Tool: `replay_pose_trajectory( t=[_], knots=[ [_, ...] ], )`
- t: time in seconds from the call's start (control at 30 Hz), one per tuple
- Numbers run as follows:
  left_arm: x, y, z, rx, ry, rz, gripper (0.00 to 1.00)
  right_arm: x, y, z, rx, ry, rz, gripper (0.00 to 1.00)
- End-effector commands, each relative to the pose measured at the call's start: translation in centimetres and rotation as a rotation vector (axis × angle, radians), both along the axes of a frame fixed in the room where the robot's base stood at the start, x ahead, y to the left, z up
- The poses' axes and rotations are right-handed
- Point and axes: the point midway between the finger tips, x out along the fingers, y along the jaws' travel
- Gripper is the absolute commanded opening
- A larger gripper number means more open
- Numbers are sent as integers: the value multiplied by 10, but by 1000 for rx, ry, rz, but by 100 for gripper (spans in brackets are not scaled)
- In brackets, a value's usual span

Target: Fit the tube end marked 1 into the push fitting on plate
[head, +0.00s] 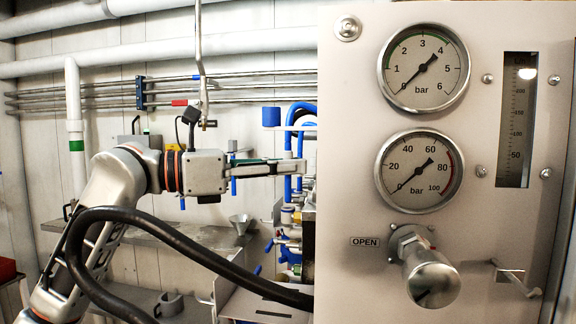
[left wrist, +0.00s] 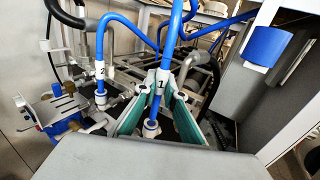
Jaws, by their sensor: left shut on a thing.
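My left gripper (head: 298,166) reaches in from the left in the head view, its fingers level beside upright blue tubes. In the left wrist view, its green-padded fingers (left wrist: 161,100) stand on either side of the blue tube marked 1 (left wrist: 158,92) and are shut on it. The tube runs down to a pale ringed push fitting (left wrist: 152,128) below the fingers. Whether its end is seated there cannot be told. A second blue tube, marked 2 (left wrist: 100,70), goes down into a similar fitting (left wrist: 101,99) to the left. My right gripper is not in view.
A gauge panel (head: 480,130) with two dials and a metal knob (head: 432,277) fills the right and hides part of the tubing. A blue valve block (left wrist: 52,118) is at the left wrist view's left. A small funnel (head: 240,222) stands on a shelf.

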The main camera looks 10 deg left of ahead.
Motion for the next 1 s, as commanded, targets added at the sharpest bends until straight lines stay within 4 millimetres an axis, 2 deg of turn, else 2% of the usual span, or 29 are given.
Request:
replay_pose_trajectory(
  t=[0.33, 1.0],
  knots=[
    [1, 0, -9, 0, 1, 0, 0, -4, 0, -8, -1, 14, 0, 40],
    [1, 0, -24, 1, 3, 1, 0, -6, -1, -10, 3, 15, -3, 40]
  ],
)
